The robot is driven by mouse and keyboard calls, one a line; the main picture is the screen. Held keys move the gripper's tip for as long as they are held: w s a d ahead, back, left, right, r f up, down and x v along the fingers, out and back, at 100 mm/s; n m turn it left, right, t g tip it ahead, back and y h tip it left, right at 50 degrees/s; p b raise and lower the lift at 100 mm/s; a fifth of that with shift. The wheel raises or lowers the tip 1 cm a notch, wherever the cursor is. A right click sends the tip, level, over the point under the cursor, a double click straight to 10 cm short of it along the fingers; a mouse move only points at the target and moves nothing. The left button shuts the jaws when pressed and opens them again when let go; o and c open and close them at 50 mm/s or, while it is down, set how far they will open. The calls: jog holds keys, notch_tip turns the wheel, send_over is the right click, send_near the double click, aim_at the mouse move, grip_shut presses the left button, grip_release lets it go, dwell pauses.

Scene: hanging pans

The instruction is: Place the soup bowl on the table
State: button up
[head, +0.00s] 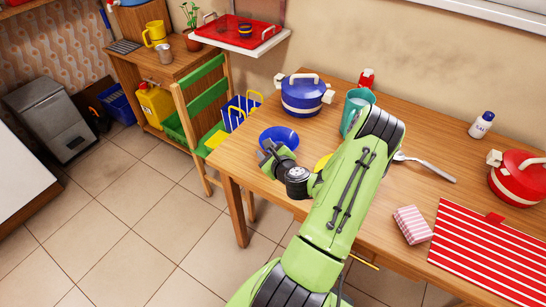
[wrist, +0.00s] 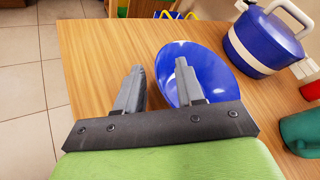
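The soup bowl (head: 280,135) is blue and round and shows near the left end of the wooden table (head: 235,168). In the wrist view the bowl (wrist: 217,70) is to the right of centre, its inside facing the camera. My gripper (head: 267,151) is at the bowl's near left side. In the wrist view my gripper's fingers (wrist: 160,66) are apart, one outside the bowl's left rim and one over its inside. A gap shows between fingers and rim. The bowl's underside is hidden, so I cannot tell whether it rests flat on the table.
A blue lidded pot (head: 304,97) stands behind the bowl, with a teal pitcher (head: 353,105) to the right. A yellow item (head: 322,162) is partly behind my arm.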

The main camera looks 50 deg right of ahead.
jog(key=p+v, duration=0.9)
jog(key=shift+p, duration=0.35)
jog(key=w+a+r+n+g+y, duration=0.1)
jog(key=w+a+r+n+y, duration=0.15)
jog(key=a+n, duration=0.3)
jog(key=w+a+r+n+g+y, duration=0.1)
jog(key=w+a+n+y, duration=0.1)
jog(key=a+n+y, duration=0.4)
jog(key=w+a+r+n+g+y, duration=0.1)
jog(key=w+a+n+y, duration=0.2)
jog(key=n, duration=0.5)
jog(key=s+a+r+n+g+h, duration=0.2)
jog(key=s+a+r+n, duration=0.5)
jog(key=r, duration=0.4)
jog(key=s+a+r+n+g+h, duration=0.1)
jog(key=s+a+r+n+h, duration=0.2)
jog(key=s+a+r+n, duration=0.5)
notch_tip(320, 180, up, 4)
jog(key=shift+f+n+g, duration=0.15)
jog(key=shift+n+g, duration=0.25)
jog(key=shift+n, duration=0.05)
